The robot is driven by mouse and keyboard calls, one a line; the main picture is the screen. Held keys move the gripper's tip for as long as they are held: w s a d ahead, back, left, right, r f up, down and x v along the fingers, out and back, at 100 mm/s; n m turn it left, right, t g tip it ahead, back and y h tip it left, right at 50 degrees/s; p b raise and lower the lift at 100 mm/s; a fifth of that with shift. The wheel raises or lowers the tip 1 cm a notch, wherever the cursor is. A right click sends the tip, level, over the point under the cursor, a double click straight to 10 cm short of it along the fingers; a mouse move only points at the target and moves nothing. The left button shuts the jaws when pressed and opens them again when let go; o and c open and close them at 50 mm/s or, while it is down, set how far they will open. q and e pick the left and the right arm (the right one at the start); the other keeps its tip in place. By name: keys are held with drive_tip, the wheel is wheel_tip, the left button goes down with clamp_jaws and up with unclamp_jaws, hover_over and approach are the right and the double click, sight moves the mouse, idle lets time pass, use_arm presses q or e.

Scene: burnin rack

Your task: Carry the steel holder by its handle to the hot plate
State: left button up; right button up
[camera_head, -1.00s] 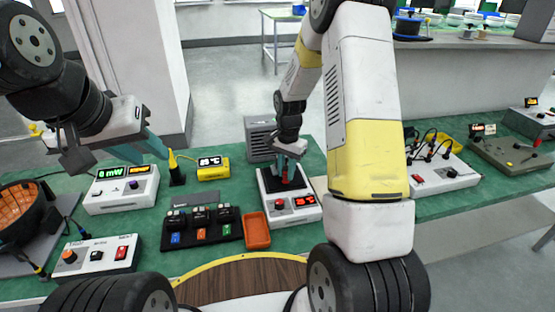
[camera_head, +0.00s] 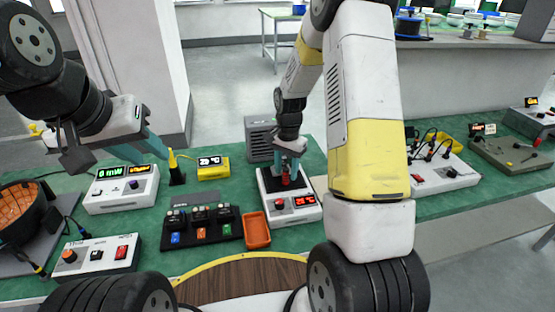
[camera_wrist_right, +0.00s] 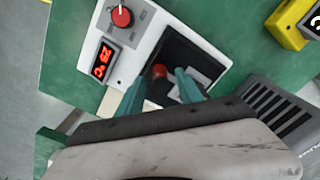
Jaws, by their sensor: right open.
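The hot plate (camera_head: 306,216) is a white box with a black top, a red knob and a lit red display. It also shows in the right wrist view (camera_wrist_right: 142,32). My right gripper (camera_head: 288,172) is over its black top, open, with its two teal fingers (camera_wrist_right: 161,76) apart. A red upright handle (camera_wrist_right: 158,71) stands between the fingers. A small grey metal piece (camera_wrist_right: 199,80), seemingly part of the steel holder, shows on the black top, partly hidden by a finger. My left gripper (camera_head: 150,150) hangs above the table at the left, apart from these things; its opening is unclear.
A black rack (camera_head: 205,243) with several small modules and an orange tray (camera_head: 257,231) lie left of the hot plate. A grey vented box (camera_head: 260,138) stands behind it. A yellow display unit (camera_head: 213,168) and white instruments (camera_head: 122,189) stand further left.

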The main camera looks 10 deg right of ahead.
wheel_tip(320, 180, up, 11)
drive_tip(key=s+r+n+t+y, duration=0.1)
drive_tip(key=s+r+n+t, duration=0.25)
drive_tip(key=s+r, duration=0.85)
drive_tip(key=s+a+r+n+t, duration=0.1)
drive_tip(key=s+r+n, duration=0.1)
drive_tip(key=s, duration=0.4)
drive_tip(key=s+a+r+n+t+y, duration=0.1)
drive_tip(key=s+r+n, duration=0.1)
drive_tip(key=s, duration=0.4)
drive_tip(key=shift+s+r+n, duration=0.15)
drive_tip(key=shift+r+n, duration=0.1)
drive_tip(key=shift+n, duration=0.6)
drive_tip(key=shift+a+t, duration=0.1)
drive_tip(key=shift+t, duration=0.15)
